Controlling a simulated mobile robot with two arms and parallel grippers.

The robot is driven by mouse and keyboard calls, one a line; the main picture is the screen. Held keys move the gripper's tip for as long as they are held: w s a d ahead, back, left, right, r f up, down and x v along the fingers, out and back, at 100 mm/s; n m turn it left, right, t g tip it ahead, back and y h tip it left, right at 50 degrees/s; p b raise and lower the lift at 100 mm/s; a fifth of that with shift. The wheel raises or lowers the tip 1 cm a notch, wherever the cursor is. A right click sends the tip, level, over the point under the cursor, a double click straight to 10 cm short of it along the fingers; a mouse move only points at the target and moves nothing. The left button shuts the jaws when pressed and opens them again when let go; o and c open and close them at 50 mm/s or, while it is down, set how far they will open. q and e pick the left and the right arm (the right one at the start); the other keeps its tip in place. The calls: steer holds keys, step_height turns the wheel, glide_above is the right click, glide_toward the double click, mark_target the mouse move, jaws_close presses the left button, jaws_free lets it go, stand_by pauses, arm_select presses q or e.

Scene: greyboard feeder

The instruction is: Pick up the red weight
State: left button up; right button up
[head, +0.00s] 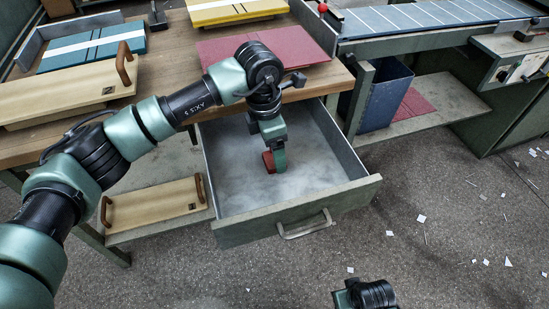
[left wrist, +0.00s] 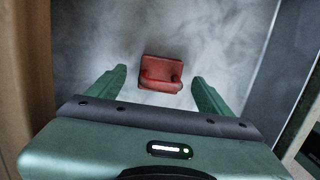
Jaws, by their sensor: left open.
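The red weight (left wrist: 161,73) lies on the grey floor of the open drawer (head: 228,222). It is a small red block with a raised handle across it. In the head view the red weight (head: 268,162) is partly hidden by my left gripper (head: 275,167), which points down into the drawer. In the left wrist view my left gripper (left wrist: 158,76) is open, with a green finger on each side of the weight and a gap on both sides. Whether the fingertips are level with the weight is unclear.
The drawer is pulled out under a wooden workbench (head: 170,60), its walls close around my arm. Boards with handles (head: 75,93) and red sheets (head: 290,48) lie on top. A blue bin (head: 384,95) stands right. Paper scraps litter the floor.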

arm_select(q)
steer(key=shift+d+f, duration=0.1)
steer(key=shift+f, duration=0.85)
jaws_close()
steer(key=shift+r, duration=0.1)
steer(key=shift+r, duration=0.1)
